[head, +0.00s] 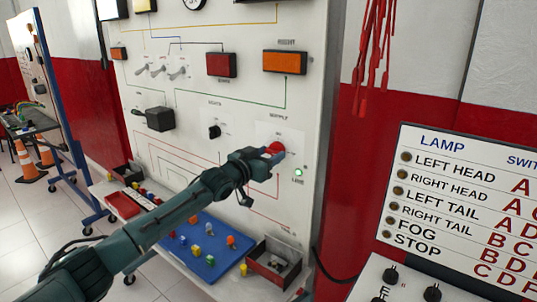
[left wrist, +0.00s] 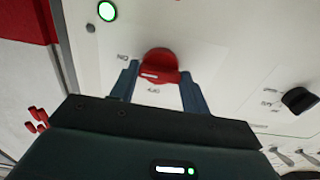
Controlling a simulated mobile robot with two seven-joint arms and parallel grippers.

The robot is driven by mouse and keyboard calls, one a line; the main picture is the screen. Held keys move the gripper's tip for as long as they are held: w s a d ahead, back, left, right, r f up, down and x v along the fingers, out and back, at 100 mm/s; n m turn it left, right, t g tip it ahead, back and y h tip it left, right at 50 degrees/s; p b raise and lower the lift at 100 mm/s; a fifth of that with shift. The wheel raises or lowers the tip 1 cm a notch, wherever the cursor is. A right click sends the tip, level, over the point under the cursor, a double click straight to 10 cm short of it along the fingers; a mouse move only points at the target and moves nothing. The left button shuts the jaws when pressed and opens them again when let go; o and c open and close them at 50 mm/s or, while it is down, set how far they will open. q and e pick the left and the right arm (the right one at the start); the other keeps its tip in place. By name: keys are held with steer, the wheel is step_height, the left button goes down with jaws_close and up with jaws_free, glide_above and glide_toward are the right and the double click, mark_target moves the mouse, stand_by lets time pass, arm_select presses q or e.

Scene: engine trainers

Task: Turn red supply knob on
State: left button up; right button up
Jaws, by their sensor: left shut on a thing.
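The red supply knob (head: 275,147) is on the white upright panel, under the SUPPLY label. My left gripper (head: 277,154) reaches it from the lower left and is shut on it. In the left wrist view the red knob (left wrist: 160,64) sits between the two fingers of my left gripper (left wrist: 160,88), with ON and OFF marks beside it. Which mark the knob points at I cannot tell for sure. A green lamp (head: 298,172) by the LINE label is lit; it also shows in the left wrist view (left wrist: 107,11). My right gripper is out of view.
A black knob (head: 214,132) is left of the red one, with toggle switches (head: 160,70) higher up. A blue mat (head: 202,252) with small coloured parts and a bin (head: 273,266) lie on the shelf below. A lamp chart (head: 455,205) stands at right.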

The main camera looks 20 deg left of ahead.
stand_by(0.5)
arm_select(q)
steer(key=o, duration=1)
steer(key=shift+b+v, duration=1.1)
steer(key=shift+v, duration=5.5)
